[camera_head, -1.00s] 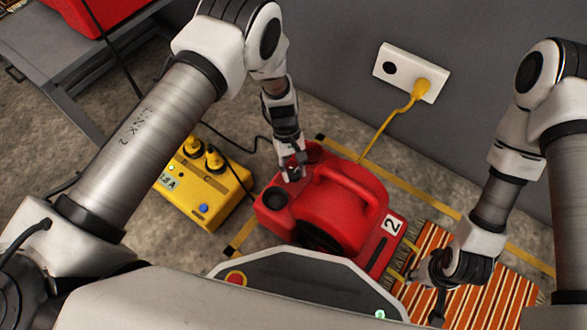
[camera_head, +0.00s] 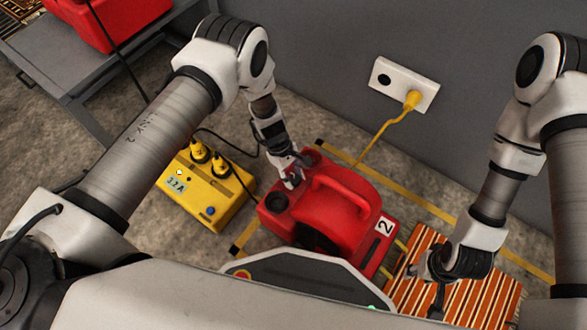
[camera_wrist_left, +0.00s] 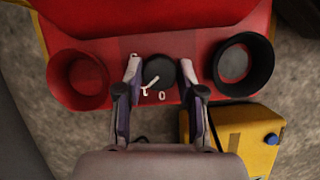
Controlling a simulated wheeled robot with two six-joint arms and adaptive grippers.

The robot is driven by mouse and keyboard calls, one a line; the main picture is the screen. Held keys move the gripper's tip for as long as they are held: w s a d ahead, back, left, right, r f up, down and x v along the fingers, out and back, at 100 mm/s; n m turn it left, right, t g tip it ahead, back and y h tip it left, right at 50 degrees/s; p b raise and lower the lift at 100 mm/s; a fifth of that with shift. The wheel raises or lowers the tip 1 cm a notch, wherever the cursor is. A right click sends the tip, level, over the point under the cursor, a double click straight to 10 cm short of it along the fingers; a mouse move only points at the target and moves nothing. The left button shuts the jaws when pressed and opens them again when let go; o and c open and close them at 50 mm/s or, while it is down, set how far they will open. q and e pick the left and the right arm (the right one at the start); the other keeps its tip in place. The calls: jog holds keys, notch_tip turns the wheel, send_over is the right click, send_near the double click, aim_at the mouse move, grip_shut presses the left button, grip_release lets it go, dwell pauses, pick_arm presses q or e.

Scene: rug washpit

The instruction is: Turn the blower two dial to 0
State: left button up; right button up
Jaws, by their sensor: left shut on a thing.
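The red blower (camera_head: 345,215), marked 2, stands on the floor. Its black dial (camera_wrist_left: 160,73) shows in the left wrist view on the red panel, between two round ports. The dial's white pointer line slants down and left toward the mark 1; the mark 0 (camera_wrist_left: 162,96) lies just right of that, below the dial. My left gripper (camera_head: 292,176) is at this panel, and its fingers (camera_wrist_left: 160,78) are shut on the dial from both sides. My right gripper (camera_head: 437,285) hangs over the striped rug; its fingers are too dark to read.
A yellow power box (camera_head: 205,190) with plugs stands left of the blower, its cable running behind. A wall socket (camera_head: 404,84) with a yellow cord is behind. The striped rug (camera_head: 475,290) lies at right. A grey bench (camera_head: 120,60) stands at upper left.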

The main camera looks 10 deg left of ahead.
pick_arm(q)
jog(key=n+t+p, duration=0.1)
jog(key=n+p, duration=0.2)
jog(key=p, duration=0.2)
jog(key=n+t+p, duration=0.1)
jog(key=n+p, duration=0.2)
jog(key=p, duration=0.2)
jog(key=n+t+p, duration=0.1)
jog(key=n+p, duration=0.2)
jog(key=p, duration=0.2)
jog(key=shift+s+r, duration=0.25)
jog(key=shift+s, duration=0.05)
jog(key=shift+f+n+t+p, duration=0.25)
jog(key=shift+n+t+p, duration=0.25)
jog(key=shift+n+p, duration=0.45)
jog(key=o, duration=1.1)
jog(key=shift+w, duration=0.1)
jog(key=shift+o, duration=0.2)
jog(key=v, duration=1.2)
jog(key=shift+a, duration=0.15)
jog(key=shift+f, duration=0.1)
